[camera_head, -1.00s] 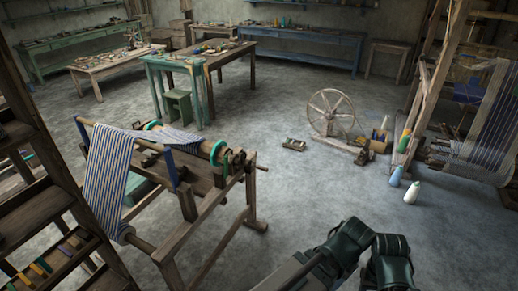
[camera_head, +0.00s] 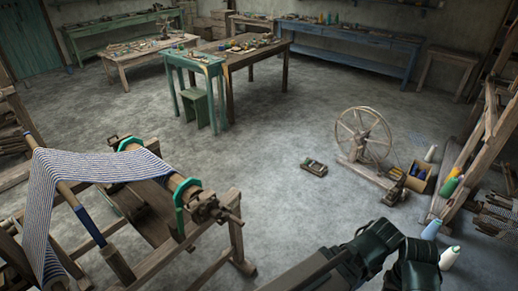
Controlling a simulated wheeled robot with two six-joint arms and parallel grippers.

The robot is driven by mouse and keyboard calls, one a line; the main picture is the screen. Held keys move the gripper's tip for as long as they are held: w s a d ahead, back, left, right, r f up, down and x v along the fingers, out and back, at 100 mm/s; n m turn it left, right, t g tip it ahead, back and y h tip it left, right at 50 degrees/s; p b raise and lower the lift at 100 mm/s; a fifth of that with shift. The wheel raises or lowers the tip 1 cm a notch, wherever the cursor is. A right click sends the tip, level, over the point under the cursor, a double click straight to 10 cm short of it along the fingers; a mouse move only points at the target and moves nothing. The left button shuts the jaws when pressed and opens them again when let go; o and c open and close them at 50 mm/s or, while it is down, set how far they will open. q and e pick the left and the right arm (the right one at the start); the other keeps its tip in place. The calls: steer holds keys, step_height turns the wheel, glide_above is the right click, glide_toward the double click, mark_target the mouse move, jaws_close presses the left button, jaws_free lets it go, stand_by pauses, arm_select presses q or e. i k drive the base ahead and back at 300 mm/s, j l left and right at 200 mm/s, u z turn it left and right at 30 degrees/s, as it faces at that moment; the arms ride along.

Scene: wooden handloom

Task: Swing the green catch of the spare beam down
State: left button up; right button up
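The spare beam (camera_head: 172,182) lies across a wooden stand (camera_head: 235,245) at the lower left, with blue-and-white striped cloth (camera_head: 88,168) wound on it and draped to the left. A green piece (camera_head: 183,192), which looks like the catch, sits at the beam's near right end beside a dark wooden end fitting. Its exact angle is too small to tell. Another green piece (camera_head: 130,143) shows at the beam's far end. Dark parts of my own arm show at the bottom right, well apart from the stand. I can make out no gripper fingers.
A spinning wheel (camera_head: 363,135) stands at the right, with a small wooden item (camera_head: 314,167) on the floor to its left. Bottles (camera_head: 449,258) and a loom frame are at the right edge. A green table (camera_head: 195,62) stands behind.

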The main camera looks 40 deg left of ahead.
mark_target(179, 212)
steer(key=i+u, duration=0.25)
steer(key=i, duration=0.2)
steer(key=i+l+u, duration=0.25)
steer(key=i, duration=0.15)
steer(key=i+l+u, duration=0.2)
steer(key=i, duration=0.2)
steer(key=i+u, duration=0.25)
steer(key=u, duration=0.25)
steer(key=i+l+u, duration=0.2)
steer(key=u, duration=0.3)
steer(key=i+l+u, duration=0.2)
steer(key=u, duration=0.25)
steer(key=i+l+u, duration=0.15)
steer(key=l+u, duration=0.2)
steer(key=u, duration=0.15)
steer(key=i+l+u, duration=0.15)
steer(key=u, duration=0.35)
steer(key=i+l+u, duration=0.1)
steer(key=l+u, duration=0.2)
steer(key=u, duration=0.2)
steer(key=l+u, duration=0.25)
steer(key=u, duration=0.25)
steer(key=l+u, duration=0.3)
steer(key=u, duration=0.2)
steer(key=l+u, duration=0.4)
steer(key=l, duration=0.15)
steer(key=l+u, duration=0.35)
steer(key=l, duration=0.25)
